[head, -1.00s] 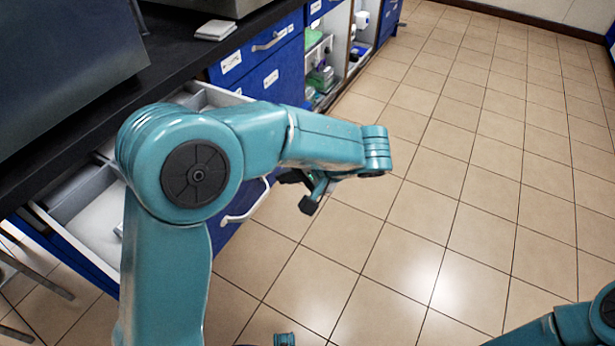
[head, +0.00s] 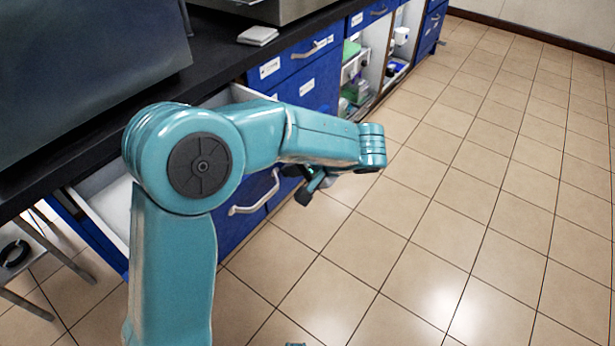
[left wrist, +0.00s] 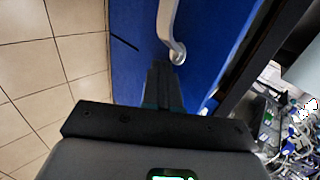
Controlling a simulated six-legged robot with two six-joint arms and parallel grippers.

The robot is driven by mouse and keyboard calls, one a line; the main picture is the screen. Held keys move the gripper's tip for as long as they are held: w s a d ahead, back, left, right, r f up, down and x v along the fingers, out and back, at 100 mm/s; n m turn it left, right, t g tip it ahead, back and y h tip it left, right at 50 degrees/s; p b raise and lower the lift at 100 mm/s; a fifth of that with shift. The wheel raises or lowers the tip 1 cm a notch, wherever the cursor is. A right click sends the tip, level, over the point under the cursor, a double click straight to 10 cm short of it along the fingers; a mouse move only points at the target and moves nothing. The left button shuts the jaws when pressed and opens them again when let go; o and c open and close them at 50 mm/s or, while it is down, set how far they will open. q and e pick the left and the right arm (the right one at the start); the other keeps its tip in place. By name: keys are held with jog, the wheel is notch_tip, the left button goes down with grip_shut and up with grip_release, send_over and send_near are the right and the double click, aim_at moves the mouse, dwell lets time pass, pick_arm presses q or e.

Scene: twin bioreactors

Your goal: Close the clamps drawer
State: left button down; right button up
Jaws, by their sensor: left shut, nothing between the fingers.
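An open drawer (head: 112,212) with pale inner walls sticks out from under the black bench at the left of the head view. My left arm hides much of it. A blue front with a silver handle (head: 258,195) shows beside the arm; the handle also appears in the left wrist view (left wrist: 169,28). My left gripper (head: 306,190) is shut and empty, just right of that blue front. In the left wrist view its fingers (left wrist: 163,85) point at the blue front (left wrist: 133,50), close to the handle's end; contact cannot be told.
The black bench top (head: 215,85) carries dark equipment and a small white stack (head: 257,36). Shut blue drawers (head: 305,60) and open shelves (head: 360,75) run along the bench. A stool (head: 30,250) stands at the left. The tiled floor at right is clear.

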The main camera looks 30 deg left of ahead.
pick_arm(q)
jog(key=a, duration=0.9)
jog(key=w+a, duration=0.1)
jog(key=a, duration=0.4)
jog(key=shift+a, duration=0.25)
jog(key=a, duration=0.5)
jog(key=w+a+p, duration=0.1)
jog(key=a, duration=0.8)
jog(key=shift+w+a+p, duration=0.15)
jog(key=shift+a+p, duration=0.2)
jog(key=shift+a+r, duration=0.15)
jog(key=shift+a, duration=0.15)
pick_arm(e)
jog(key=shift+w+d+r, duration=0.1)
jog(key=shift+w+r, duration=0.1)
jog(key=shift+r, duration=0.55)
pick_arm(q)
jog(key=shift+a+r, duration=0.1)
jog(key=shift+r, duration=0.05)
